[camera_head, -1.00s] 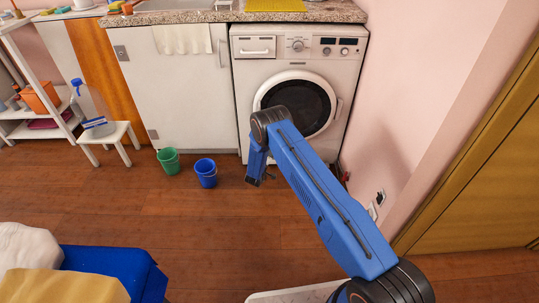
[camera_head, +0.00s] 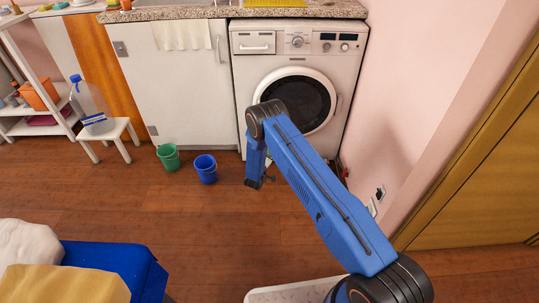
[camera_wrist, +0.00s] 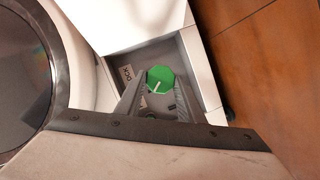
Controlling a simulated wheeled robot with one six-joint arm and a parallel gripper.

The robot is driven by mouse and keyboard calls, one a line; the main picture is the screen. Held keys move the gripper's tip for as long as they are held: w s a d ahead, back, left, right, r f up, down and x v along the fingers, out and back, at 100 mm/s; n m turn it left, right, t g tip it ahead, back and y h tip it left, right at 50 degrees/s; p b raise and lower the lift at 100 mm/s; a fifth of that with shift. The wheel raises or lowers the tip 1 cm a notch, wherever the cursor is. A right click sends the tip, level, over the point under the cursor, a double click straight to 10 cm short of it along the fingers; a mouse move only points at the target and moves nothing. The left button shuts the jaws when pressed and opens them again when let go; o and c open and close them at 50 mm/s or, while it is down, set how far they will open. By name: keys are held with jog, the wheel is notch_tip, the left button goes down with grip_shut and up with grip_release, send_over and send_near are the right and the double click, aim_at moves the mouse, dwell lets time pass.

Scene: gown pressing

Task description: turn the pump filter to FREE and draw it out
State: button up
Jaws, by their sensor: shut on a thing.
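The pump filter (camera_wrist: 160,76) is a round green knob with a white mark. It sits in a grey recess low on the washing machine (camera_head: 345,105), as the wrist view shows. A label plate (camera_wrist: 126,73) with dark lettering, seen at a slant and hard to read, lies left of the knob. My gripper (camera_wrist: 160,92) reaches into the recess with one finger on each side of the knob and is shut on it. In the head view my gripper (camera_head: 262,182) is low before the machine, and the filter is hidden there.
A blue bucket (camera_head: 205,170) and a green bucket (camera_head: 168,157) stand on the floor left of my gripper. A white stool (camera_head: 104,133) holds a clear bottle further left. A pink wall (camera_head: 400,100) bounds the right side.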

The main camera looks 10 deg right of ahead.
jog(key=shift+s, duration=0.75)
jog(key=s+a, duration=0.1)
jog(key=s, duration=0.6)
dwell(0.8)
